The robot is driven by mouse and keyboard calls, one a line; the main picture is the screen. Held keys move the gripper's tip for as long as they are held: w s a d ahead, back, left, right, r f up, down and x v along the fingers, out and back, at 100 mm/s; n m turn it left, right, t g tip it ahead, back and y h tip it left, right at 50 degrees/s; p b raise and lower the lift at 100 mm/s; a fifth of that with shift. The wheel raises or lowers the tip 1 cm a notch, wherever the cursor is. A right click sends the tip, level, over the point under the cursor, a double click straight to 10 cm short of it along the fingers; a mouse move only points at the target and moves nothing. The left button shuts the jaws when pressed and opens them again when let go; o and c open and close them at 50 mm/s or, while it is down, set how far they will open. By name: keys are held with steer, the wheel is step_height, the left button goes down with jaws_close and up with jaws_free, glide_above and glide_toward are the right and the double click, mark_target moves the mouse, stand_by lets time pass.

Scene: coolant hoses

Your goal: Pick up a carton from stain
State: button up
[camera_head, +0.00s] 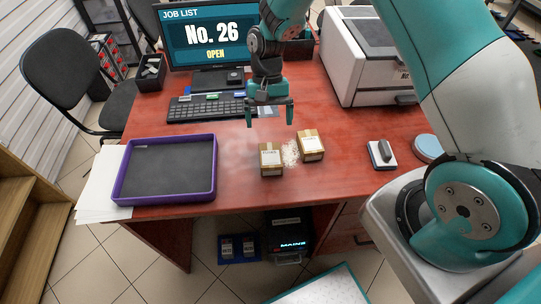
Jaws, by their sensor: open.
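Two small brown cartons with pale labels stand on the red-brown desk (225,188). The left carton (271,159) and the right carton (310,146) stand on either side of a whitish speckled stain (291,153). A fainter pale smear (240,152) lies to the left of the left carton. My gripper (269,121) is open, fingers pointing down, and hangs above and behind the cartons with nothing between its fingers. It appears clear of both cartons.
A purple-rimmed tray (117,184) with a dark floor lies at left on white paper. A keyboard (205,109) and monitor (212,35) stand behind. A white printer (350,70) stands at back right.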

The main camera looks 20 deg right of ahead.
mark_target(271, 154)
steer(key=p+x, duration=0.3)
steer(key=x, duration=0.8)
steer(key=shift+w+f, duration=0.1)
steer(key=shift+f, duration=0.1)
steer(key=shift+c, duration=0.2)
steer(key=c, duration=1)
